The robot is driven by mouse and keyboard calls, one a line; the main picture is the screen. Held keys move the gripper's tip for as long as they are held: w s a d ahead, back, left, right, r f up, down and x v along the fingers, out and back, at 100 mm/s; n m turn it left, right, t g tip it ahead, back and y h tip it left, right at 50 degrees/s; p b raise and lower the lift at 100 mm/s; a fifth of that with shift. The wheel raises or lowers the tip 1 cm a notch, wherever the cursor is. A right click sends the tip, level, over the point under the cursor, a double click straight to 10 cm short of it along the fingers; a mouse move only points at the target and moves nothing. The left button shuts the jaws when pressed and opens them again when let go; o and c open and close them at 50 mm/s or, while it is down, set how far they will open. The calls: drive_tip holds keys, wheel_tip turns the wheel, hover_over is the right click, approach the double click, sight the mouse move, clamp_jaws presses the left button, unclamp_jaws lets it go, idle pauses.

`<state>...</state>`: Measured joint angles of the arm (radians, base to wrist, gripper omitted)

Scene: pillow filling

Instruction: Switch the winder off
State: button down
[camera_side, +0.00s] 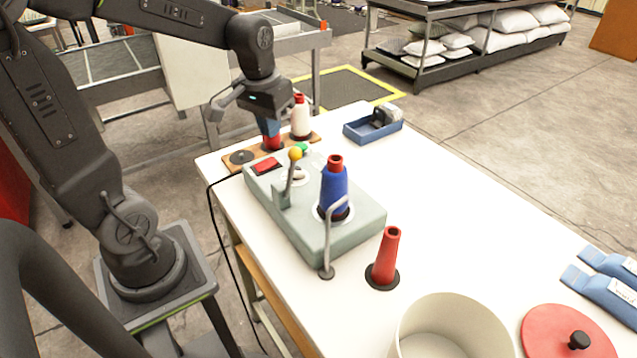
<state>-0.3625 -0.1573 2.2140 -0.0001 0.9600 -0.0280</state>
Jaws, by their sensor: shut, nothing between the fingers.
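The winder is a grey-green box (300,215) on the white table. It carries a red switch (266,166) at its far left end, a green button (301,148), a lever with a yellow knob (295,153) and an upright cone of blue yarn (334,188). My gripper (269,122) is shut and points down just beyond the winder's far end, above and behind the red switch. A blue and red shape is directly below its body; I cannot tell whether it touches it. The fingertips are hard to make out. The switch's on or off position cannot be read.
A wooden board (228,161) beyond the winder holds a white cone (300,118). A blue tray (372,128) stands behind right. A bare red cone (386,257), a cream tub (455,325) and a red lid (568,335) are in front. The table's right middle is clear.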

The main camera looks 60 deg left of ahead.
drive_tip(key=s+d+r+m+t, duration=0.4)
drive_tip(key=s+d, duration=0.5)
drive_tip(key=d, duration=0.1)
drive_tip(key=shift+d+r, duration=0.35)
drive_tip(key=shift+d, duration=0.05)
drive_tip(key=shift+w, duration=0.1)
drive_tip(key=n+g, duration=0.4)
drive_tip(key=n, duration=1.4)
hover_over(272, 160)
drive_tip(key=s, duration=0.2)
drive_tip(key=shift+f, duration=0.35)
drive_tip(key=shift+f, duration=0.1)
drive_tip(key=f, duration=0.4)
drive_tip(key=w+f, duration=0.1)
drive_tip(key=f, duration=0.8)
drive_tip(key=shift+w+f, duration=0.35)
drive_tip(key=shift+w, duration=0.05)
drive_tip(key=shift+f, duration=0.1)
